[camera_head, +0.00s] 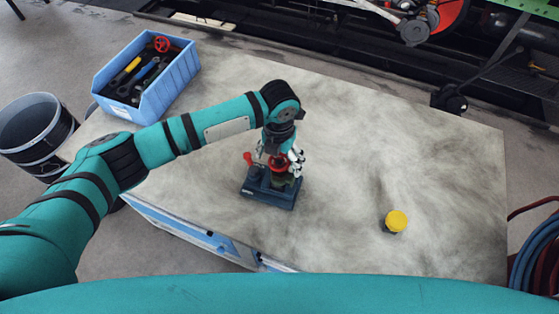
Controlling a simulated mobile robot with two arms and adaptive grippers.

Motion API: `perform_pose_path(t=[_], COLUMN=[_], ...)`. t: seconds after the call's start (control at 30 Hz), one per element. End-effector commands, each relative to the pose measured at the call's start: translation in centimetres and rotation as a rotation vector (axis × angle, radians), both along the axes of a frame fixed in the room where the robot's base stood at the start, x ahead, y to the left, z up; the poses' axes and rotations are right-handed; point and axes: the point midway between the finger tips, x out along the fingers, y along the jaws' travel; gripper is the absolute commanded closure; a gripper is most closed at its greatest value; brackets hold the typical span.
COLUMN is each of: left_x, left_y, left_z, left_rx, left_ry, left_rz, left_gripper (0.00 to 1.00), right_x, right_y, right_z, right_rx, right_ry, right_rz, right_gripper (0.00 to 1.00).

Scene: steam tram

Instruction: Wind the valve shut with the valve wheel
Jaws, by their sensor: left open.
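The valve wheel (278,164) is red and sits on top of the valve, above a dark blue base block (268,193) on the worktable. The wheel is partly hidden by my left gripper. A red knob or handle (247,158) shows at the left of the valve. My left gripper (284,165) points down right over the wheel, with its fingers open around or beside the valve top; I cannot tell whether they touch it. My right gripper is not in view.
A blue bin (183,72) with tools stands at the table's far left. A small jar with a yellow lid (396,221) stands right of the valve. The grey tabletop (400,140) is otherwise clear. A black bucket (36,130) and coiled hoses (537,255) are beside the table.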

Motion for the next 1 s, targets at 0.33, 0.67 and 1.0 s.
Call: perform_pose_path(t=[0.33,0.67,1.0], left_x=[0.0,0.1,0.0], left_y=[0.0,0.0,0.0], left_z=[1.9,3.9,5.0], left_rx=[0.000,-0.002,0.000], left_ry=[-0.001,-0.001,-0.001], left_rz=[0.001,0.000,0.001], left_gripper=[0.11,0.11,0.11], right_x=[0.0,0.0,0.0], right_y=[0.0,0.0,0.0], right_z=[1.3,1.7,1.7], right_rx=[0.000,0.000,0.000], right_ry=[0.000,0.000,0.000], right_rz=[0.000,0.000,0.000], right_gripper=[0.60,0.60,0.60])
